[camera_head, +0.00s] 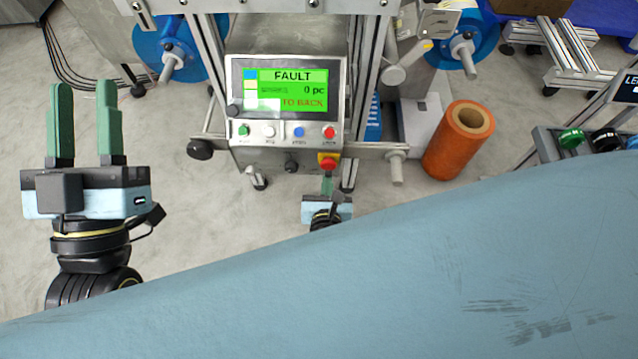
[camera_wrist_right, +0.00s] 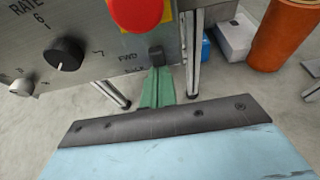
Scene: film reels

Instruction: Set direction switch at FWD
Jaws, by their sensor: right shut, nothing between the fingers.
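The direction switch (camera_wrist_right: 156,52) is a small black lever on the grey panel in the right wrist view, with the label FWD (camera_wrist_right: 127,57) at its upper left. A second label just below is partly hidden by my fingers. My right gripper (camera_wrist_right: 157,72) is shut and empty, its green fingertips right below the switch; I cannot tell whether they touch it. It also shows in the head view (camera_head: 327,180), under the control box. The switch itself cannot be made out there. My left gripper (camera_head: 84,88) is open and empty at the left, away from the box.
The control box screen (camera_head: 286,88) reads FAULT, 0 pc and TO BACK. A red emergency button (camera_wrist_right: 138,12) sits just above the switch. A black RATE knob (camera_wrist_right: 66,53) is to its left. An orange roll (camera_head: 458,140) stands on the floor at the right.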

